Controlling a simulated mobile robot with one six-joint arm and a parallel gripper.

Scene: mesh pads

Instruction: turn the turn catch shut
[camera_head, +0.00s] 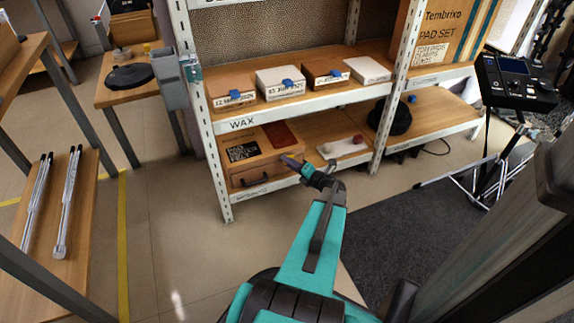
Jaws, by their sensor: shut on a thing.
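A wooden case (262,171) with a black label and a dark handle on its front stands on the lower shelf. My gripper (289,162) reaches in from the right, at the upper right of the case's front. It is shut on the turn catch there. The jaws cover the catch, and it is too small to tell which way it is turned.
White rack posts (387,104) stand left and right of the lower shelf, with the middle shelf (300,98) and its small boxes above. The floor in front is clear.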

